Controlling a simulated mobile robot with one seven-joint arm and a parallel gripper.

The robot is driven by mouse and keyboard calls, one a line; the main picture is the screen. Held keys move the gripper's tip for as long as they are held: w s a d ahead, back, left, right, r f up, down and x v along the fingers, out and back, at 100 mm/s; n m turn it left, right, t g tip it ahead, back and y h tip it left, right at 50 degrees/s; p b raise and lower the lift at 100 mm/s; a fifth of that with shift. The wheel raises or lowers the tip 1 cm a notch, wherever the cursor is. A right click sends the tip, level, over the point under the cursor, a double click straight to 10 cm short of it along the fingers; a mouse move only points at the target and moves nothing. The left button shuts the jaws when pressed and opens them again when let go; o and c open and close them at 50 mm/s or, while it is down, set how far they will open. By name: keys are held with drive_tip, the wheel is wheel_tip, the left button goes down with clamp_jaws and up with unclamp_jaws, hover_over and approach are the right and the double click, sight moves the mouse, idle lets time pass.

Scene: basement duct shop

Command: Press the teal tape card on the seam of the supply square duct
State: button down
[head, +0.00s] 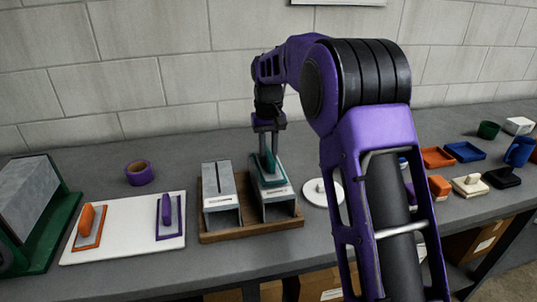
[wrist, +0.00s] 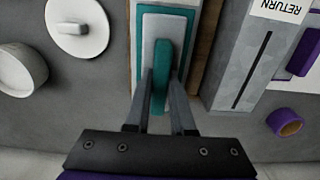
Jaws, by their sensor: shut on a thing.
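The teal tape card (head: 262,182) has a grey-white face, a teal border and an upright teal handle. My gripper (head: 268,153) is shut on that handle, also seen in the wrist view (wrist: 160,85). The card lies over the top of the right-hand square duct (head: 278,208), lined up along it. I cannot tell whether it touches the duct. It covers the top where a seam would be. This duct's label is too small to read. The left-hand square duct (head: 220,196) has a bare dark seam; in the wrist view it (wrist: 245,60) is marked RETURN.
Both ducts stand in a wooden tray (head: 250,233). A white board (head: 125,235) at left holds an orange card (head: 87,228) and a purple card (head: 168,218). A purple tape roll (head: 139,173) lies behind. A white round lid (head: 316,198) sits right of the tray.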

sight(269, 153)
drive_tip(key=shift+f, duration=0.55)
idle(1.9)
drive_tip(key=shift+r, duration=0.1)
wheel_tip(269, 153, up, 6)
drive_tip(key=p, duration=0.4)
drive_tip(key=shift+f+p, duration=0.25)
drive_tip(key=shift+p, duration=0.15)
drive_tip(key=shift+r, duration=1.25)
